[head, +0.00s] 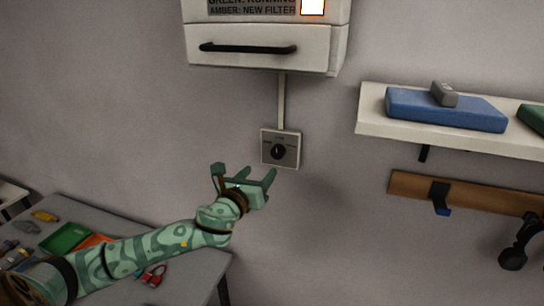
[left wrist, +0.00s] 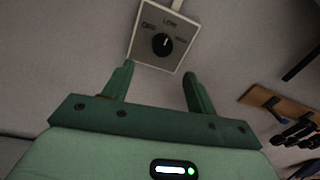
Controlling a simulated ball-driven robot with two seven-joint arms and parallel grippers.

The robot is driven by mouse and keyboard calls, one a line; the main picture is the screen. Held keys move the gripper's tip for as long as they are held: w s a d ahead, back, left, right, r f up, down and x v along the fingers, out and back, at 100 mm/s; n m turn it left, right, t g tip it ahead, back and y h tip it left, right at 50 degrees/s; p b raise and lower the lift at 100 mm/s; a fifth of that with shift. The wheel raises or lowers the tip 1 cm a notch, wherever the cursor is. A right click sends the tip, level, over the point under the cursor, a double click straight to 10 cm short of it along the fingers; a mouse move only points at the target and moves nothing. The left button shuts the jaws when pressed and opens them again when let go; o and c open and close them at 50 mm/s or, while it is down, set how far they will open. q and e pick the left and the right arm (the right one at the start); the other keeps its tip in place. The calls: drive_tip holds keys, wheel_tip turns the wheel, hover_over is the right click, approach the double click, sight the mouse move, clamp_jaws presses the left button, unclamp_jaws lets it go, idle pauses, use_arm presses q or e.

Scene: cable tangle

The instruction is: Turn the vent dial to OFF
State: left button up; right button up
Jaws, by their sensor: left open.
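The vent dial is a round black knob (head: 278,151) on a square pale plate (head: 291,160) fixed to the wall. In the left wrist view the knob (left wrist: 162,44) shows a light mark pointing roughly up, towards the LOW label at the top. A label that looks like OFF is on the left of the plate, and one that looks like HIGH is on the right. My left gripper (head: 245,172) is open and empty, below and left of the dial. In the left wrist view its two fingers (left wrist: 158,72) point towards the plate, with the knob beyond their tips. My right gripper is not in view.
A white filter unit (head: 262,45) with a black handle hangs above, joined to the plate by a conduit (head: 281,100). A shelf (head: 375,127) with a blue case (head: 420,108) and a wooden tool rail (head: 410,188) are at right. A cluttered grey table (head: 200,272) stands lower left.

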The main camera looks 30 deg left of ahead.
sight(276, 155)
use_arm(q)
drive_tip(key=w, duration=0.6)
drive_tip(key=w+a, duration=0.1)
drive_tip(key=w, duration=0.2)
drive_tip(key=shift+w, duration=0.25)
drive_tip(key=c, duration=1)
